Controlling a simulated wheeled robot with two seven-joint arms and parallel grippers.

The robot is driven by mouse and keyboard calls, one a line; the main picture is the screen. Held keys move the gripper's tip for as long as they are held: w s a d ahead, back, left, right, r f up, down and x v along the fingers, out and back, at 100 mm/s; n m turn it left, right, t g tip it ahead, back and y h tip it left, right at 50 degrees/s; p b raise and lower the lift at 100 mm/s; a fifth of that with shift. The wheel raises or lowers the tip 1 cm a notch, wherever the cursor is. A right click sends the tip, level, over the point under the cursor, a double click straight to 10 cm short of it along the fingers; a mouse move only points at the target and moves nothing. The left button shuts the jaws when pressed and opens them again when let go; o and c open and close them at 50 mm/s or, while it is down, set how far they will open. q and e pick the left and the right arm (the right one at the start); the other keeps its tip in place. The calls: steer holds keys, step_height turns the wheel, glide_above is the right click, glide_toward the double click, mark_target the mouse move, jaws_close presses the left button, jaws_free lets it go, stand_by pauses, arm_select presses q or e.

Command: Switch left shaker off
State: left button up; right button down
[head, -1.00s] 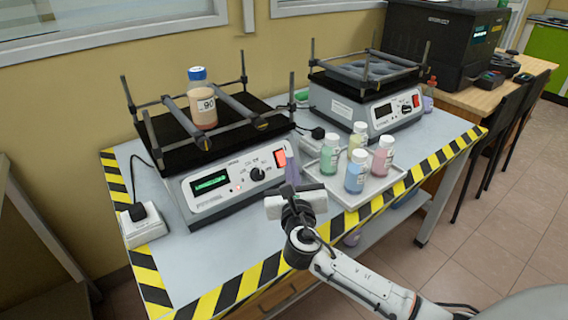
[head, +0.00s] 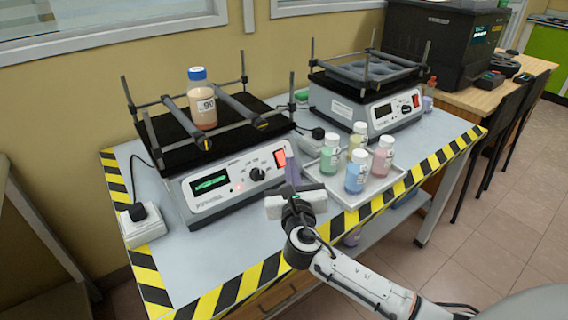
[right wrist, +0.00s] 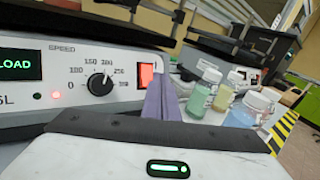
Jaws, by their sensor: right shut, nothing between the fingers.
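The left shaker (head: 215,206) stands on the table with a lit green display, a knob and a red lit rocker switch (head: 280,157) at the right end of its front panel. A bottle with an orange-brown liquid (head: 203,108) and a blue cap stands on its black platform. My right gripper (head: 291,170) is shut and empty, its purple fingers in front of the panel by the switch. In the right wrist view the fingers (right wrist: 163,100) are just right of the glowing switch (right wrist: 146,77); I cannot tell whether they touch it. My left gripper is not in view.
A second shaker (head: 372,118) stands at the back right. A tray (head: 378,191) with several capped bottles stands right of my gripper. A white power socket (head: 145,229) with a black plug is at the left. Yellow-black tape edges the table.

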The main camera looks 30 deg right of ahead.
steer(key=shift+w+f, duration=0.1)
steer(key=shift+w, duration=0.05)
steer(key=shift+w+f, duration=0.2)
steer(key=shift+w, duration=0.1)
stand_by(0.5)
steer(key=shift+w+f, duration=0.15)
stand_by(0.4)
steer(key=shift+s+r+p, duration=0.4)
steer(key=shift+s+p, duration=0.25)
steer(key=shift+p, duration=0.2)
